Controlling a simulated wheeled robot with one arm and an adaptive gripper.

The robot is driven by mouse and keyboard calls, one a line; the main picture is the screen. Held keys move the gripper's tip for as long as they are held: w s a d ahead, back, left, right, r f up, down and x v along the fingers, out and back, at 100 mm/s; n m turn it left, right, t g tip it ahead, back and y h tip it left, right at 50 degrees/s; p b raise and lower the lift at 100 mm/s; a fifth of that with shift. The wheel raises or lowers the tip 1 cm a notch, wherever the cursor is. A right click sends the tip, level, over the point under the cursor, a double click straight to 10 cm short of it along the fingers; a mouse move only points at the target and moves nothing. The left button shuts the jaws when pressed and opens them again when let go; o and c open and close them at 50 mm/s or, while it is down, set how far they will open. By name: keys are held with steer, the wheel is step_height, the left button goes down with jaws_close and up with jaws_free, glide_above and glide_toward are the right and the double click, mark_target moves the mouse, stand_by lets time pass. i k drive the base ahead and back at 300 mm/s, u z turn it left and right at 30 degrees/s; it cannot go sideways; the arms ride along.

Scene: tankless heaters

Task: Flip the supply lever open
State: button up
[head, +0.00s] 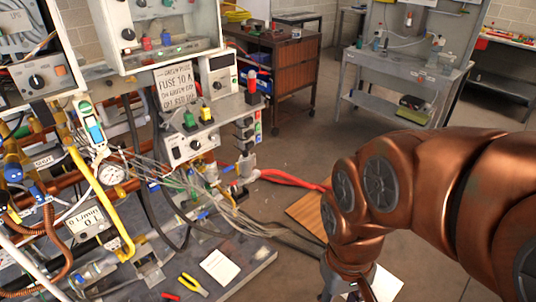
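I cannot tell for sure which handle is the supply lever. On the pipework at the left there are a blue-and-white lever (93,128), blue valve handles (38,192) and a long yellow bent handle or pipe (118,212). A white flow display (86,220) reading "0 L/min" sits among the pipes, below a round gauge (111,173). My gripper (346,284) is at the bottom edge, right of the bench and well apart from the pipework. Only its grey upper part shows; its fingertips are cut off by the frame.
Hoses and cables crowd the bench (236,268), which also holds yellow-and-red pliers (192,285) and a white paper (219,267). Red cables (293,180) run across the floor. A wooden cabinet (276,68) and grey workbench (405,75) stand behind, with open floor between.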

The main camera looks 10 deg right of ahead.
mark_target(229, 168)
steer(key=z, duration=0.15)
steer(key=i, duration=1.7)
steer(key=z, duration=1.15)
steer(key=k, duration=1.15)
steer(key=u, duration=1.5)
